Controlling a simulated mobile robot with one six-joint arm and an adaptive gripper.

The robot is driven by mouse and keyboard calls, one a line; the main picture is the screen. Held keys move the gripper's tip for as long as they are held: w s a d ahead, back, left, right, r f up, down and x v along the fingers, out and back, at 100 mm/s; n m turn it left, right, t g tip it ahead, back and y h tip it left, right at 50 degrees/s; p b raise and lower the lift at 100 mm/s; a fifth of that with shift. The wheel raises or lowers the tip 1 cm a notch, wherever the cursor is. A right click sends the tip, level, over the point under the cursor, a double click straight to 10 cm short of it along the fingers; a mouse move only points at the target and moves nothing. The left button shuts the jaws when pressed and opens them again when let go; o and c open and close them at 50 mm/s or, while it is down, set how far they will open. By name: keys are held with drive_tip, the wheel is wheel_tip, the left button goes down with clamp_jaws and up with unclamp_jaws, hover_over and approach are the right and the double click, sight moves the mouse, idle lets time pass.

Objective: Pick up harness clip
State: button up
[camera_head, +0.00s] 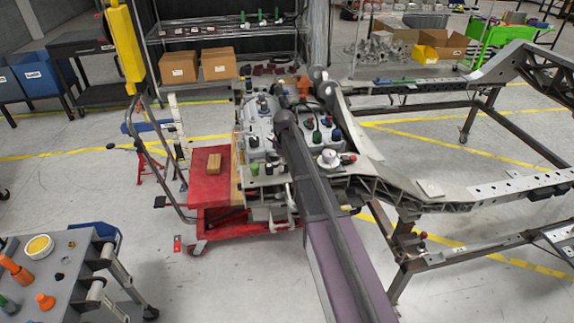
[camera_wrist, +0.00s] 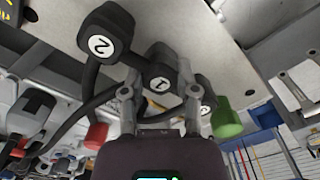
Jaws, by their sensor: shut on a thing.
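In the wrist view, my gripper (camera_wrist: 158,92) has its two grey fingers closed around a black harness clip marked 1 (camera_wrist: 161,76). A second black clip marked 2 (camera_wrist: 107,32) is to the upper left, joined to a dark cable. A third black clip (camera_wrist: 207,103) is just right of the fingers, and its mark is partly hidden. In the head view my arm covers the gripper and the held clip.
Green (camera_wrist: 226,122) and red (camera_wrist: 96,136) capped parts are near the fingers. In the head view, a red cart (camera_head: 212,190) stands left of my arm and a metal chassis frame (camera_head: 455,192) extends right. A grey tool table (camera_head: 65,285) is at lower left.

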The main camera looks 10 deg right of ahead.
drive_tip(key=shift+r+p, duration=1.4)
drive_tip(key=shift+r, duration=0.05)
drive_tip(key=s+r+p, duration=0.2)
drive_tip(key=s, duration=1.4)
drive_tip(key=shift+d, duration=0.1)
drive_tip(key=shift+w, duration=0.1)
